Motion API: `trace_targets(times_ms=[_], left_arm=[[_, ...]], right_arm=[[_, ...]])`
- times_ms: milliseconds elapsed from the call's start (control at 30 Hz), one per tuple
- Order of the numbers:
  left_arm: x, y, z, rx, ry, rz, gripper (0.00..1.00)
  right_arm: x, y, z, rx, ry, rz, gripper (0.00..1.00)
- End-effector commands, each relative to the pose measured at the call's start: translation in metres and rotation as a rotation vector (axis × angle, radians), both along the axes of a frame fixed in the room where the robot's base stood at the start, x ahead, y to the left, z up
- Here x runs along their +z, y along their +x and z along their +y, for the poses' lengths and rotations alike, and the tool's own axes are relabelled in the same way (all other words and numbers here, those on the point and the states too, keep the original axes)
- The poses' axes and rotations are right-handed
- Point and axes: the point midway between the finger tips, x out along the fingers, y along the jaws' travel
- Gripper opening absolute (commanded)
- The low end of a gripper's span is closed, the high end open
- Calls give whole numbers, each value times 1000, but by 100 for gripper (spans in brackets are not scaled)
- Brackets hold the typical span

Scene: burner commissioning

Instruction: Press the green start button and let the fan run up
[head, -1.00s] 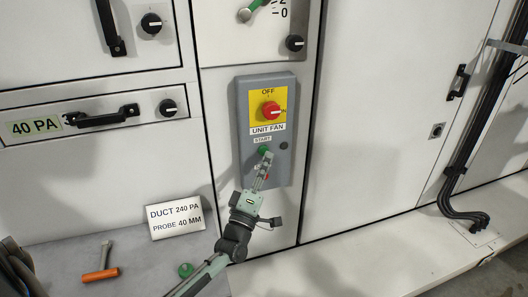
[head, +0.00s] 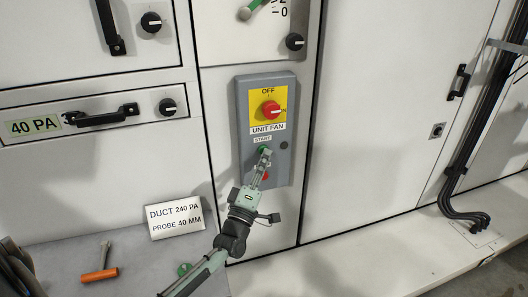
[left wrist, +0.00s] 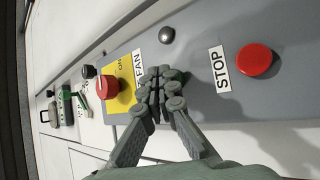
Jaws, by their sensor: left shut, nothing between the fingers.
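The grey fan panel (head: 244,120) carries a green start button (head: 263,149) under its START label, partly covered by my left fingertips. My left gripper (head: 265,155) is shut and empty, its tips at the button; I cannot tell whether they touch or press it. The red stop button (left wrist: 257,60) lies below the start button and shows partly in the head view (head: 265,175). My right gripper is not in view.
A small dark round fitting (head: 283,145) sits right of the start button. A sign (head: 176,218) reads DUCT 240 PA, PROBE 40 MM. An orange-handled tool (head: 100,275) lies on the ledge at lower left. Black cables (head: 455,190) run down at right.

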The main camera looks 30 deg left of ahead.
Motion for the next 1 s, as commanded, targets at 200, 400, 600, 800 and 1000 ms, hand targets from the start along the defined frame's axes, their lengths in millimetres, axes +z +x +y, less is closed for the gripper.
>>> trace_targets(times_ms=[200,400,600,800,1000], left_arm=[[0,2,2,1,0,0,0],[0,3,4,1,0,0,0],[0,3,4,1,0,0,0],[1,0,1,1,0,0,0],[1,-7,-7,1,-2,0,0]], right_arm=[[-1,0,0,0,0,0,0],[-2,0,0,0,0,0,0],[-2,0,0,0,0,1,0],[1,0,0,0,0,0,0],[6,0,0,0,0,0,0]])
